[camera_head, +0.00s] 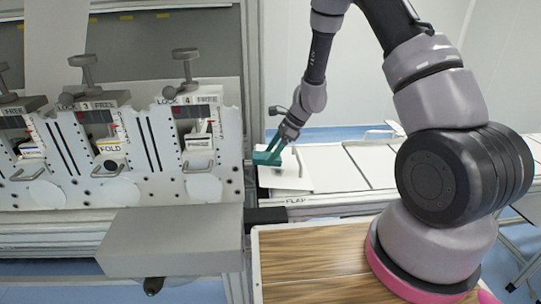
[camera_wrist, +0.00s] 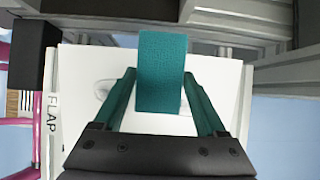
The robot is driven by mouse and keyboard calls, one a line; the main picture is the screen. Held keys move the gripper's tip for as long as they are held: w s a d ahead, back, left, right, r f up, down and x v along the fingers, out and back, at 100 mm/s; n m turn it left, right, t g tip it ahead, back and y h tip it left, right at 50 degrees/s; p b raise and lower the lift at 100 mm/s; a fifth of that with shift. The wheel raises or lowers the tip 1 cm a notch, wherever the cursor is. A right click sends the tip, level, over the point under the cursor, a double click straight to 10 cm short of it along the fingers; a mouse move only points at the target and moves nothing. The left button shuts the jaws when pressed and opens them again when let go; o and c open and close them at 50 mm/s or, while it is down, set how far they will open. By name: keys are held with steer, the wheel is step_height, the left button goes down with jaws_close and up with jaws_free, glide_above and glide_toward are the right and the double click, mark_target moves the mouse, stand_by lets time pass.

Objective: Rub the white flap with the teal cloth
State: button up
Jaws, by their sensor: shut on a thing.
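The teal cloth (camera_wrist: 161,72) is a flat, textured strip between the teal fingers of my gripper (camera_wrist: 160,85) in the wrist view. My gripper is shut on it. In the head view my gripper (camera_head: 268,155) and the cloth are at the left end of the white panels, over the white flap (camera_head: 284,179). The white flap also shows in the wrist view (camera_wrist: 75,75), behind and around the cloth, with the word FLAP at its left. I cannot tell whether the cloth touches the flap. A pale handle-like shape on the flap is partly hidden by the cloth.
The white machine front (camera_head: 120,150) with knobs and windows marked LOCK and FOLD stands at left. A grey box (camera_head: 170,242) juts out below it. A wooden tabletop (camera_head: 320,262) lies at the front. More white panels (camera_head: 370,165) run to the right of the flap.

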mark_target(286, 160)
steer(key=shift+d+f, duration=0.2)
steer(key=shift+d, duration=1)
steer(key=shift+d+f, duration=0.15)
steer(key=shift+d, duration=1.05)
steer(key=shift+d+f, duration=0.2)
steer(key=shift+d, duration=1)
steer(key=shift+w+d+f, duration=0.1)
steer(key=shift+w+d, duration=0.1)
steer(key=shift+w, duration=1.05)
steer(key=shift+a+r, duration=0.2)
steer(key=shift+a, duration=0.75)
steer(key=shift+a+r, duration=0.2)
steer(key=shift+a, duration=0.75)
steer(key=shift+s+a+r, duration=0.1)
steer(key=shift+a, duration=0.95)
steer(key=shift+s+a+r, duration=0.1)
steer(key=shift+a, duration=0.9)
steer(key=shift+w+d+r, duration=0.1)
steer(key=shift+d+r, duration=0.1)
steer(key=shift+r, duration=0.8)
steer(key=shift+s+d+r, duration=0.1)
steer(key=shift+d+r, duration=0.05)
steer(key=shift+r, duration=0.8)
steer(key=shift+w+d+r, duration=0.1)
steer(key=shift+d+r, duration=0.1)
steer(key=shift+r, duration=0.8)
steer(key=shift+r, duration=0.1)
